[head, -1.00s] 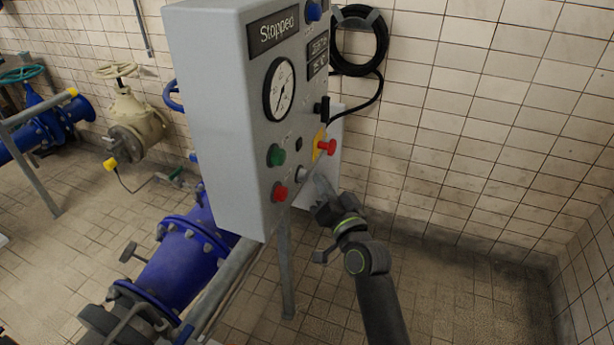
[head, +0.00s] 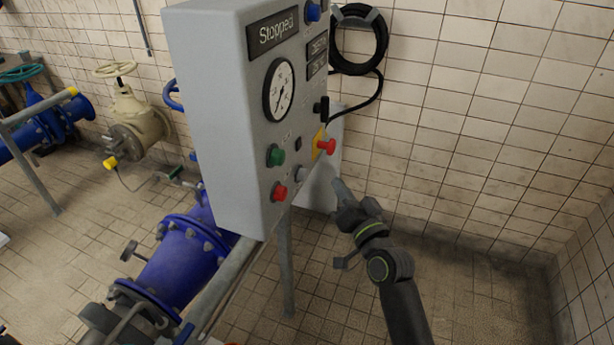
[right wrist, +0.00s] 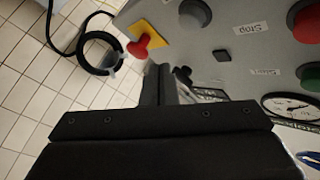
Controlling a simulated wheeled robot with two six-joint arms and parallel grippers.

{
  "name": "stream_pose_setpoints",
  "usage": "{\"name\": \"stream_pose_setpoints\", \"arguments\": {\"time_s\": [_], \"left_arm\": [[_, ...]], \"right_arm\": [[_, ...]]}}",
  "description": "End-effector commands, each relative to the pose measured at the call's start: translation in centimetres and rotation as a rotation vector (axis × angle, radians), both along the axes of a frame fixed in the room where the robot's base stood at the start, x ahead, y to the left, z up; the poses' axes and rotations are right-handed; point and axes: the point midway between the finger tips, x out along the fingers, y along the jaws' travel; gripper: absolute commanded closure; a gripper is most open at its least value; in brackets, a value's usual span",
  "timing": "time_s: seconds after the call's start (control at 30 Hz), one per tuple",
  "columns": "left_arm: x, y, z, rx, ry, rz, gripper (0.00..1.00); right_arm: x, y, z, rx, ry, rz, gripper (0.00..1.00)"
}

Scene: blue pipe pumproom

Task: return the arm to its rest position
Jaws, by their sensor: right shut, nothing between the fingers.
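My right gripper (head: 338,186) is shut and empty, to the right of the lower part of the grey control panel (head: 212,120) and apart from it. In the right wrist view its fingers (right wrist: 160,84) point towards the panel, beside the red emergency knob (right wrist: 144,44). The same red knob (head: 326,147) sits on a yellow plate in the head view. The panel also has a green button (head: 276,156), a red button (head: 280,191) and a grey button (head: 300,174). Its display (head: 272,34) reads "Stopped". My left gripper is not in view.
A black coiled hose (head: 360,40) hangs on the tiled wall behind the panel. A blue pipe (head: 180,258) and a grey rail (head: 228,282) run below the panel. A cream valve (head: 133,115) stands at the left. The tiled floor at the right is clear.

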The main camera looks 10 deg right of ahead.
Motion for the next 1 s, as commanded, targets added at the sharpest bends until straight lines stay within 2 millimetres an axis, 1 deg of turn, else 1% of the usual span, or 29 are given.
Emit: {"name": "stream_pose_setpoints", "arguments": {"time_s": [0.17, 0.23, 0.27, 0.37, 0.47, 0.5, 0.53, 0.57, 0.6, 0.67, 0.7, 0.77, 0.8, 0.87, 0.9, 0.97, 1.0], "left_arm": [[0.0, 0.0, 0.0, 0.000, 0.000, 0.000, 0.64], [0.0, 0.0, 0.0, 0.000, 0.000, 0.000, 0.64], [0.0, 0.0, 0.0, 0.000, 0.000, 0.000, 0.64], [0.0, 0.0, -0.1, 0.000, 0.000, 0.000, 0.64], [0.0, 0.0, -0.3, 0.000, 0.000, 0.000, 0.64], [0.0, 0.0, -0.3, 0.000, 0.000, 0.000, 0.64], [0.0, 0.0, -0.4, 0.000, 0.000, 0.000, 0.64], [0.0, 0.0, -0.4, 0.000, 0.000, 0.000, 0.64], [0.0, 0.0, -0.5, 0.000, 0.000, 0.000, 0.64], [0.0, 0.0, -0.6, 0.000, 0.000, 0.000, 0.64], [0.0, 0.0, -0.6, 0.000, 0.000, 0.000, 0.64], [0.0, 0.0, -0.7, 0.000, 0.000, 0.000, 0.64], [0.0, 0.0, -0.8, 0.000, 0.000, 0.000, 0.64], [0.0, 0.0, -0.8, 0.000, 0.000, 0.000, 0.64], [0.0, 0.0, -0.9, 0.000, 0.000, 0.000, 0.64], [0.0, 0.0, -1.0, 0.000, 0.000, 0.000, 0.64], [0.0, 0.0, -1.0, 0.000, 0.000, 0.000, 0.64]], "right_arm": [[0.0, 0.0, 0.0, 0.000, 0.000, 0.000, 1.00], [0.1, 0.0, -0.4, -0.003, 0.007, -0.002, 1.00], [0.1, -0.1, -0.8, -0.007, 0.016, -0.004, 1.00], [0.3, -0.5, -4.2, -0.036, 0.081, -0.018, 1.00], [0.2, -1.4, -10.4, -0.090, 0.197, -0.040, 1.00], [-0.1, -1.8, -13.4, -0.116, 0.254, -0.048, 1.00], [-0.4, -2.1, -15.7, -0.138, 0.297, -0.054, 1.00], [-0.9, -2.4, -18.0, -0.158, 0.341, -0.059, 1.00], [-1.7, -2.9, -21.0, -0.189, 0.398, -0.065, 1.00], [-3.2, -3.6, -25.3, -0.233, 0.481, -0.070, 1.00], [-4.4, -4.0, -28.1, -0.260, 0.536, -0.072, 1.00], [-6.5, -4.8, -32.2, -0.303, 0.620, -0.071, 1.00], [-8.1, -5.2, -34.8, -0.332, 0.674, -0.068, 1.00], [-10.7, -5.9, -38.6, -0.375, 0.755, -0.061, 1.00], [-12.6, -6.3, -40.9, -0.402, 0.808, -0.055, 1.00], [-15.8, -7.0, -44.3, -0.442, 0.888, -0.043, 1.00], [-18.0, -7.4, -46.4, -0.469, 0.940, -0.033, 1.00]]}}
